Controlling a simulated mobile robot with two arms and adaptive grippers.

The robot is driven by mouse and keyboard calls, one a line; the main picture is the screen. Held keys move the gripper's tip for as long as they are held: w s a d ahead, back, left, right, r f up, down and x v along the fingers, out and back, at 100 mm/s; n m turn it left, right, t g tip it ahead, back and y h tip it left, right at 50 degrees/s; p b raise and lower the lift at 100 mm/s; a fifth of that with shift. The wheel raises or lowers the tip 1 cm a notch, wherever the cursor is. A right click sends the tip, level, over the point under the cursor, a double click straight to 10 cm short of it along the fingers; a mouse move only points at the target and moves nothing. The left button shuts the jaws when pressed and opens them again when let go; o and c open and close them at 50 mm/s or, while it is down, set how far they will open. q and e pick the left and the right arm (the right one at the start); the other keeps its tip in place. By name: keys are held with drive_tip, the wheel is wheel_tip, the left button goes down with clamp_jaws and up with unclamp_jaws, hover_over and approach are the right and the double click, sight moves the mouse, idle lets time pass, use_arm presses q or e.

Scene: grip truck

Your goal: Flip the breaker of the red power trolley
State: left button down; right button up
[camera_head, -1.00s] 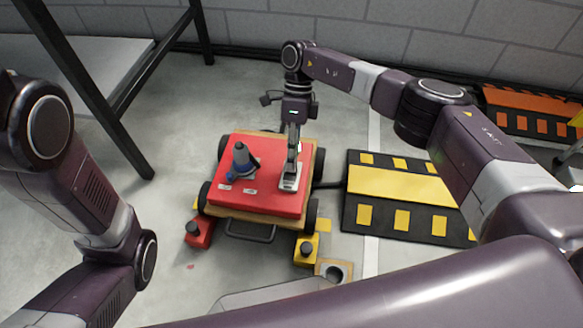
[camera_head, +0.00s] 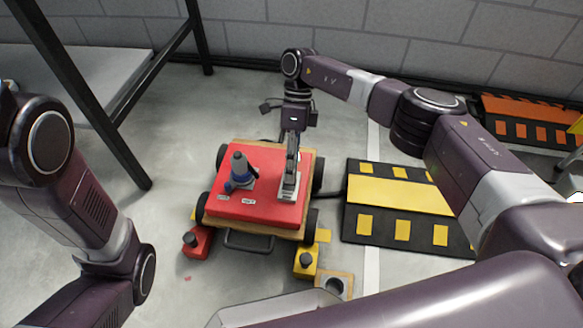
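The red power trolley (camera_head: 262,208) stands on the floor in the middle, a red top on a wooden base with black wheels. A grey and blue plug-like part (camera_head: 240,172) stands on its top at the left, behind small white labels. A pale metal breaker plate (camera_head: 289,186) is at the right of the top. My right gripper (camera_head: 291,172) points down at this plate, its fingers over or touching it; the fingers hide the breaker's lever. I cannot tell whether they are open or shut. My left arm (camera_head: 75,200) is at the left; its gripper is out of view.
A black and yellow ramp (camera_head: 400,190) lies right of the trolley, with a cable leading to it. Red (camera_head: 197,241) and yellow (camera_head: 306,260) blocks sit by the front wheels. A table (camera_head: 90,70) with black legs stands at the left. A brick wall closes the back.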

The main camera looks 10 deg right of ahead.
drive_tip(key=v, duration=0.8)
idle(0.4)
